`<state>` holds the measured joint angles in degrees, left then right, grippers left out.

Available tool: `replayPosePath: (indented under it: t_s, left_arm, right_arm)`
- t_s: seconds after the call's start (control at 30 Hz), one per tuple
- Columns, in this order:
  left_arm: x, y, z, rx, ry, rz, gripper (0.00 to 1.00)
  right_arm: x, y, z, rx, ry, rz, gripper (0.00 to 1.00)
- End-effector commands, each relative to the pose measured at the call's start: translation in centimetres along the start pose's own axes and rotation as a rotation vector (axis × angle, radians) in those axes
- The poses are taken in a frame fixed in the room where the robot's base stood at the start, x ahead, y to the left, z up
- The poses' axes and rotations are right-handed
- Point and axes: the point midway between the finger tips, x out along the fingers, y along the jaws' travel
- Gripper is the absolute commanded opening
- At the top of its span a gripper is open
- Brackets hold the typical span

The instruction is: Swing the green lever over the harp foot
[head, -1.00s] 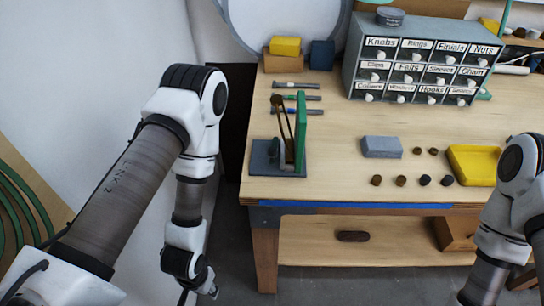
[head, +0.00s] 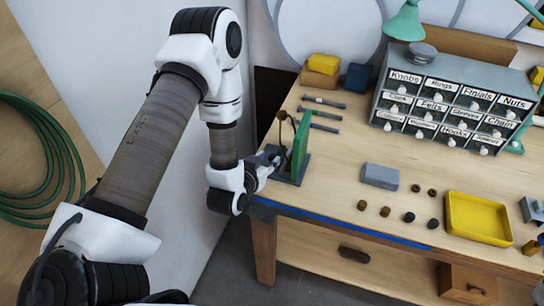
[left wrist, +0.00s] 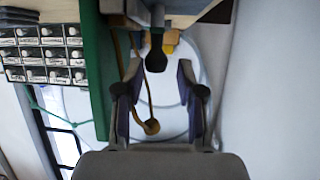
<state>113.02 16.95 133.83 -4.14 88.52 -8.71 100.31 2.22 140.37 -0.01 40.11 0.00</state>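The green lever (head: 301,143) stands upright on a dark grey base (head: 288,177) at the left end of the workbench. It also shows as a tall green bar at the left of the left wrist view (left wrist: 97,75). The thin brownish harp (head: 282,116) rises beside it; its bent rod and round end show in the left wrist view (left wrist: 151,127). My left gripper (head: 272,158) is close by the left side of the fixture. Its fingers are spread apart in the left wrist view (left wrist: 159,78). The harp foot is hidden behind the gripper.
A grey block (head: 380,177), several small knobs and a yellow tray (head: 480,218) lie to the right. Screwdrivers (head: 322,114) lie behind the fixture. A labelled drawer cabinet (head: 455,98) stands at the back.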

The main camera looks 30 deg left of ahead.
Motion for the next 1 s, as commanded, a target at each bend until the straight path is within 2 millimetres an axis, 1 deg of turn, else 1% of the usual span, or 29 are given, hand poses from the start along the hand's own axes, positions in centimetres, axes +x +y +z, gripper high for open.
replayPosePath:
  t_s: [0.03, 0.13, 0.23, 0.37, 0.4, 0.47, 0.5, 0.77, 1.0]
  left_arm:
    - [0.8, -0.1, -0.4, 0.001, 0.002, -0.002, 0.37]
    - [1.8, -0.1, -0.2, 0.001, 0.001, -0.002, 0.37]
    - [2.2, 0.0, -0.1, 0.000, 0.000, -0.001, 0.37]
    - [2.2, 0.0, -0.1, 0.000, 0.000, -0.001, 0.37]
    - [2.2, 0.0, 0.0, 0.000, 0.000, -0.001, 0.34]
    - [2.2, 0.0, 0.0, 0.000, 0.000, -0.001, 0.12]
    - [2.2, 0.0, -0.1, 0.000, 0.000, -0.001, 0.00]
    - [2.2, -0.1, -0.1, 0.001, 0.000, 0.003, 0.00]
    - [2.1, -0.5, -0.3, 0.019, 0.001, 0.052, 0.00]
  right_arm:
    - [-0.7, 0.0, 0.0, 0.001, 0.000, 0.000, 0.40]
    - [-0.9, 0.0, 0.0, 0.002, -0.001, 0.000, 0.40]
    - [-0.9, 0.0, 0.0, 0.002, -0.001, 0.000, 0.40]
    - [-0.8, 0.0, 0.0, 0.001, -0.001, 0.000, 0.40]
    - [-0.8, 0.0, 0.0, 0.001, -0.001, 0.000, 0.40]
    - [-0.8, 0.0, 0.0, 0.001, -0.001, 0.000, 0.40]
    - [-0.8, 0.0, 0.0, 0.001, -0.001, 0.000, 0.40]
    - [-0.9, 0.0, 0.0, 0.001, -0.001, 0.000, 0.40]
    - [-1.5, 0.0, 0.0, 0.001, -0.001, 0.000, 0.40]
